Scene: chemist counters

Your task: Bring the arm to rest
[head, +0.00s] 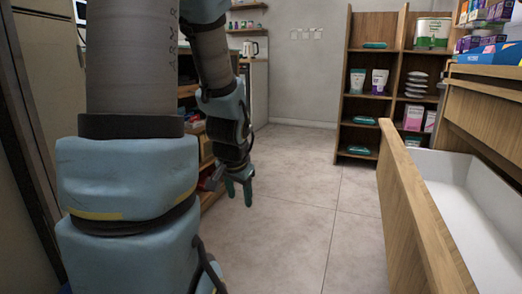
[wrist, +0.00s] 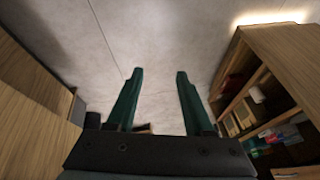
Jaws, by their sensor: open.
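My gripper (head: 238,190) hangs low over the tiled floor in the head view, left of the middle, with its fingers pointing down. In the wrist view my gripper (wrist: 156,100) shows two dark green fingers, spread apart with nothing between them.
An open wooden drawer (head: 408,215) with a white inside juts out at the right. A wooden shelf unit (head: 343,100) with boxes and pouches stands at the back. Low shelving (wrist: 262,92) is close to the gripper. The floor (head: 290,200) between is clear.

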